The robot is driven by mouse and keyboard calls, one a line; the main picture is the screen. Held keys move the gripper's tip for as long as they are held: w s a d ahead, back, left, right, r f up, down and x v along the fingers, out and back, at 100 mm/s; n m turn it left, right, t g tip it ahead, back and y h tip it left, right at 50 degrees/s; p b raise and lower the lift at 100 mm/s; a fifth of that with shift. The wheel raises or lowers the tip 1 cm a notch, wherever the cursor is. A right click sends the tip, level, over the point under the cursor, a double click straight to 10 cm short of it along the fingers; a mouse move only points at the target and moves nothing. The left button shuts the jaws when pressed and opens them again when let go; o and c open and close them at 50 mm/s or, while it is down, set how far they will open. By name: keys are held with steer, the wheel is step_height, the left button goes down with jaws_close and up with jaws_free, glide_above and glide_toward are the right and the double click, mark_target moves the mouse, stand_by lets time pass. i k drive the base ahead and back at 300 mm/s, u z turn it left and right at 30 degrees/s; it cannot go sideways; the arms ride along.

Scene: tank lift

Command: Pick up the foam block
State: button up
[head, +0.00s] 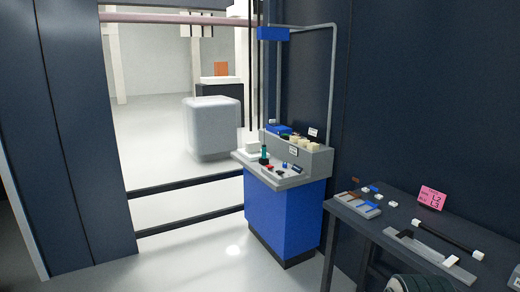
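I cannot tell for sure which thing is the foam block. A large pale grey block with rounded edges (211,130) stands on the floor beyond the opening. An orange block (221,68) stands upright on a dark pedestal with a white top, farther back. Small cream blocks (309,146) sit on the upper ledge of the blue console, and small white and blue pieces (392,204) lie on the dark table at the right. My gripper is not in view. A dark ribbed part at the bottom right edge may be my arm.
The blue console (285,215) stands beside the opening, with knobs and small items on its grey top. The dark table (366,228) at the right holds a pink card (432,197), a black rod and flat tools. Two dark rails cross the opening. Floor left of the console is clear.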

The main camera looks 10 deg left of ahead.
mark_target(252, 147)
steer(key=u, duration=0.25)
steer(key=i, duration=0.7)
steer(key=u, duration=0.75)
steer(key=i, duration=1.55)
steer(key=u, duration=0.4)
steer(key=i, duration=1.55)
steer(key=z, duration=0.6)
steer(key=i, duration=1.6)
steer(key=z, duration=1.1)
steer(key=i, duration=0.75)
steer(key=z, duration=0.35)
